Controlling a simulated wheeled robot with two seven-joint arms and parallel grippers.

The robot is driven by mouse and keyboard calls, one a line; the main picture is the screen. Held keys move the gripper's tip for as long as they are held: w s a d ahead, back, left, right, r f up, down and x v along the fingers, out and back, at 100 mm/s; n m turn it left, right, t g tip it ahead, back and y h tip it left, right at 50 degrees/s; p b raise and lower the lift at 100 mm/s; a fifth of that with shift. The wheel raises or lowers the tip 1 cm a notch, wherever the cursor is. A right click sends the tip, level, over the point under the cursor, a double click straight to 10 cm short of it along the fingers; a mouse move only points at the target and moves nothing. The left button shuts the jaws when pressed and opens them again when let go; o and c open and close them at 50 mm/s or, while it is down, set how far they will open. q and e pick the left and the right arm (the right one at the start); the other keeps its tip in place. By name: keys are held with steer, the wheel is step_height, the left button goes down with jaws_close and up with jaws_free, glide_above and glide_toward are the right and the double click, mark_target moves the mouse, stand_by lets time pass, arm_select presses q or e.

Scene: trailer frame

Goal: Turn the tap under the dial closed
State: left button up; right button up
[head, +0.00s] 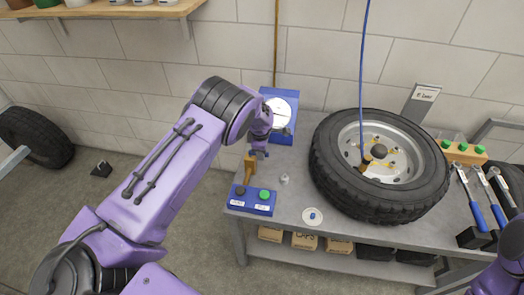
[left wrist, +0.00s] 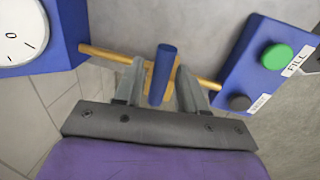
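The white dial (head: 279,111) is on a blue box on the bench's left side; it also shows in the left wrist view (left wrist: 20,35). A brass pipe (left wrist: 102,53) runs from that box to a blue button box. The tap's blue handle (left wrist: 162,75) sits across the pipe's middle. My left gripper (head: 258,152) is over the pipe, below the dial. In the left wrist view my left gripper (left wrist: 162,88) is open, with one finger on each side of the handle. Finger contact with the handle is unclear. My right gripper is out of view.
The blue button box (head: 251,200) has a green and a dark button. A tyre on a wheel (head: 378,165) lies on the bench (head: 290,208) to the right, with a blue hose above. A small round dish (head: 312,216) lies near the front edge. Wrenches (head: 480,200) are at right.

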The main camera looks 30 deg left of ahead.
arm_select(q)
step_height(320, 180, up, 10)
steer(key=s+b, duration=0.2)
steer(key=shift+d+r, duration=0.15)
steer(key=shift+d, duration=0.1)
stand_by(0.5)
